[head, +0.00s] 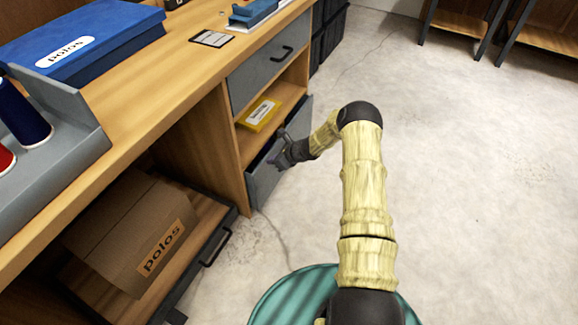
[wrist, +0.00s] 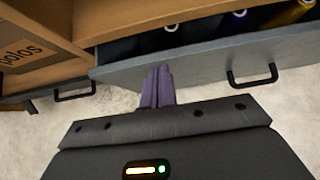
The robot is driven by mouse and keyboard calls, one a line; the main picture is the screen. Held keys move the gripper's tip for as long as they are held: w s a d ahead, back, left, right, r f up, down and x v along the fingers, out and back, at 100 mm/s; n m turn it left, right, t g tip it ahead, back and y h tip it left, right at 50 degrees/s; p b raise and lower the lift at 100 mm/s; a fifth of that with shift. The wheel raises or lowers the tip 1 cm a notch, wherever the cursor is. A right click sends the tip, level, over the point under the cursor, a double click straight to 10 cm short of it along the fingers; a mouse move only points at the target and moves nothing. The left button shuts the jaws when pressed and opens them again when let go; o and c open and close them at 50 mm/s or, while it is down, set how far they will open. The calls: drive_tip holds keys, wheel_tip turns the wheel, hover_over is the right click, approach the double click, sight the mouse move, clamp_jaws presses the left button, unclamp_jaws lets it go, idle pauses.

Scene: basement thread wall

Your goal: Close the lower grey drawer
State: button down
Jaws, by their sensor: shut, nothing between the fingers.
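The lower grey drawer (head: 264,184) stands partly open below the open shelf of the wooden workbench. The wrist view looks onto its grey front (wrist: 205,74) with a black handle (wrist: 251,80) to the right of my fingers. Spool-like things show inside the drawer behind the front. My gripper (head: 275,161) is shut and empty, at the drawer's front. In the wrist view its purple fingertips (wrist: 158,69) overlap the front's face, left of the handle. I cannot tell whether they touch it. In the head view my gripper and forearm hide part of the drawer.
An upper grey drawer (head: 268,67) is closed above the shelf, which holds a yellow box (head: 260,114). A cardboard box (head: 132,232) sits on a low pull-out with a black handle (head: 216,248) at left. Floor (head: 470,190) to the right is clear.

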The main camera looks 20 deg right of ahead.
drive_tip(key=w+a, duration=0.2)
drive_tip(key=shift+w+a, duration=0.25)
drive_tip(key=shift+a, duration=0.15)
drive_tip(key=shift+w+a+r, duration=0.15)
drive_tip(key=shift+w+a, duration=0.1)
drive_tip(key=shift+a, duration=0.15)
drive_tip(key=shift+a+r, duration=0.1)
drive_tip(key=shift+s+d, duration=0.2)
drive_tip(key=shift+d, duration=0.25)
drive_tip(key=s+d+p, duration=0.2)
drive_tip(key=s+d, duration=0.1)
drive_tip(key=d, duration=0.1)
drive_tip(key=p, duration=0.3)
approach(264, 158)
drive_tip(key=shift+s+d+r, duration=0.15)
drive_tip(key=shift+s+d, duration=0.55)
drive_tip(key=shift+d, duration=0.1)
drive_tip(key=shift+s+d+r, duration=0.15)
drive_tip(key=shift+s+d, duration=0.5)
drive_tip(key=shift+d, duration=0.15)
